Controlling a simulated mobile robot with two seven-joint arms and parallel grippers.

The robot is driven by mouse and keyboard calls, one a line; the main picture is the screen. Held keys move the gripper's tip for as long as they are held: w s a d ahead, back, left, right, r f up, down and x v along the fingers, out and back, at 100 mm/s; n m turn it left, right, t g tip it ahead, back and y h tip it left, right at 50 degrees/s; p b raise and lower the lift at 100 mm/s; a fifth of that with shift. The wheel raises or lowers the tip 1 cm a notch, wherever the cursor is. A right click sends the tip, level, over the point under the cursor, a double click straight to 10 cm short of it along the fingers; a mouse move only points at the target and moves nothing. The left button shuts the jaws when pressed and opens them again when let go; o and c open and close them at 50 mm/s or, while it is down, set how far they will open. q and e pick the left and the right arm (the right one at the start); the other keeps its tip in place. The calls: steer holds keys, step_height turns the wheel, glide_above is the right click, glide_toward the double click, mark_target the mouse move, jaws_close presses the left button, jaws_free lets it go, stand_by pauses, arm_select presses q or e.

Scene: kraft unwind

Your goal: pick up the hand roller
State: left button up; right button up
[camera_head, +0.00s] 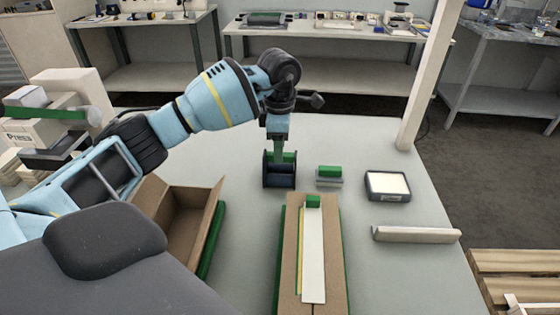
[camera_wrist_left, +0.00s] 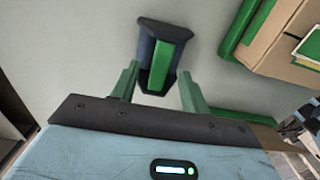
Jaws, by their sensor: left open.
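What looks like the hand roller (camera_head: 279,179) stands on the grey table near its middle, a dark blue body between black end plates. In the left wrist view the hand roller (camera_wrist_left: 163,58) shows a green bar along its middle. My left gripper (camera_head: 284,155) points down at it from above, with green fingers apart. In the left wrist view the fingers of my left gripper (camera_wrist_left: 158,78) show on either side of the roller's near end. I cannot tell whether they touch it. My right gripper is not in view.
A small green-and-grey block (camera_head: 329,176) and a dark tray with a white top (camera_head: 387,184) lie to the right. A pale bar (camera_head: 416,235) lies near the right edge.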

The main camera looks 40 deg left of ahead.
mark_target(280, 167)
arm_select(q)
steer(key=shift+w+f, duration=0.1)
steer(key=shift+f, duration=2.25)
steer(key=shift+c, duration=0.4)
jaws_close()
